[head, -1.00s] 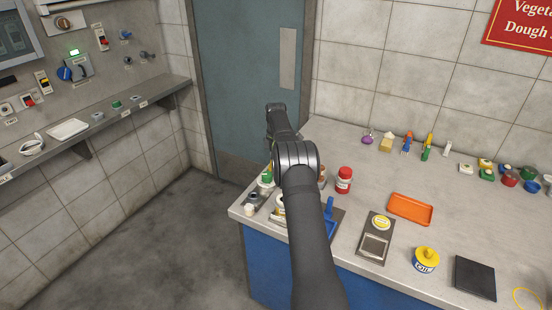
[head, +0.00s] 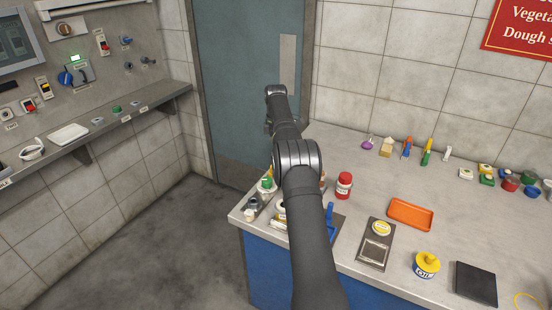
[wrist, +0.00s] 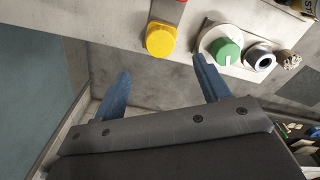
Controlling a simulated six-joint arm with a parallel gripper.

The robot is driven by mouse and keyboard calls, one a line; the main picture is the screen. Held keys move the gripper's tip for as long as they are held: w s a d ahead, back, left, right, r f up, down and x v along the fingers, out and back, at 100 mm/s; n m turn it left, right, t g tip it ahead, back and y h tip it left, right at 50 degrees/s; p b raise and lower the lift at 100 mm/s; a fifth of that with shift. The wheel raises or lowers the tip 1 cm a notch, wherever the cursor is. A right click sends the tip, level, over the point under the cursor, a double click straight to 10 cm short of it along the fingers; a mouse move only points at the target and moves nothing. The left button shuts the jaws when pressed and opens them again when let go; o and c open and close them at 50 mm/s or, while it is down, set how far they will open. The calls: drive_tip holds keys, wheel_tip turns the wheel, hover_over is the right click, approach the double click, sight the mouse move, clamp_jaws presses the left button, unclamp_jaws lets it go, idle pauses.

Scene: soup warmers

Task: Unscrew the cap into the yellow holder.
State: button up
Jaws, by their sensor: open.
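My gripper (wrist: 162,67) is open and empty. Its two blue fingers are wide apart in the wrist view, with a grey floor or wall behind them. A yellow round piece (wrist: 160,40), which may be the yellow holder, shows beyond the fingers near the counter edge. To its right is a round green cap (wrist: 227,51) with a white mark, on a white round body. The green cap also shows in the head view (head: 267,183) at the counter's left end. In the head view my arm hides part of that area, and the fingers cannot be made out.
A dark ring-shaped part (wrist: 260,58) is beside the green cap. On the counter (head: 375,172) are a red jar (head: 344,187), an orange tray (head: 411,213), a scale (head: 374,254) and a yellow-topped tin (head: 427,266). Open floor lies left of the counter.

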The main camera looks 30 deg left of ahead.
drive_tip(key=shift+r, duration=1.55)
drive_tip(key=shift+f, duration=0.15)
wheel_tip(320, 180, down, 12)
drive_tip(key=shift+r, duration=0.55)
drive_tip(key=shift+f, duration=0.1)
